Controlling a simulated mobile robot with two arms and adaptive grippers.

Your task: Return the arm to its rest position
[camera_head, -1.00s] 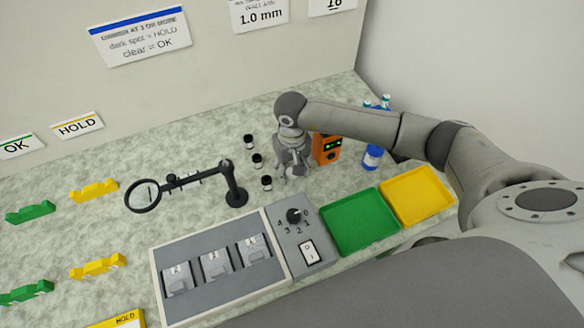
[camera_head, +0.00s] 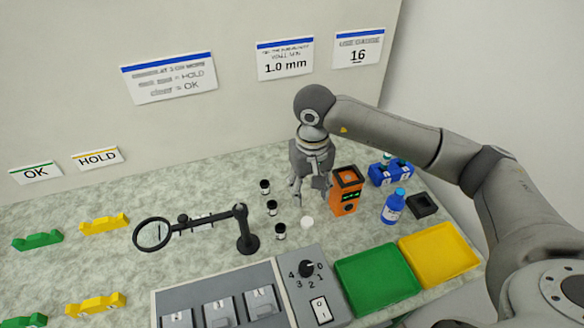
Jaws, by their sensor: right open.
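My right arm comes in from the right side of the head view. Its gripper (camera_head: 312,188) points down and is open, just left of the orange device (camera_head: 345,191). A small white round thing (camera_head: 307,222) lies on the bench just below the fingers, apart from them. I cannot tell exactly what it is. My left gripper is not in view.
Several small black-capped vials (camera_head: 272,208) stand left of the gripper. A magnifier on a stand (camera_head: 245,230) is further left. A green tray (camera_head: 375,279), a yellow tray (camera_head: 440,254), a blue bottle (camera_head: 394,206) and a blue rack (camera_head: 379,175) lie to the right. A dial panel (camera_head: 307,287) is in front.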

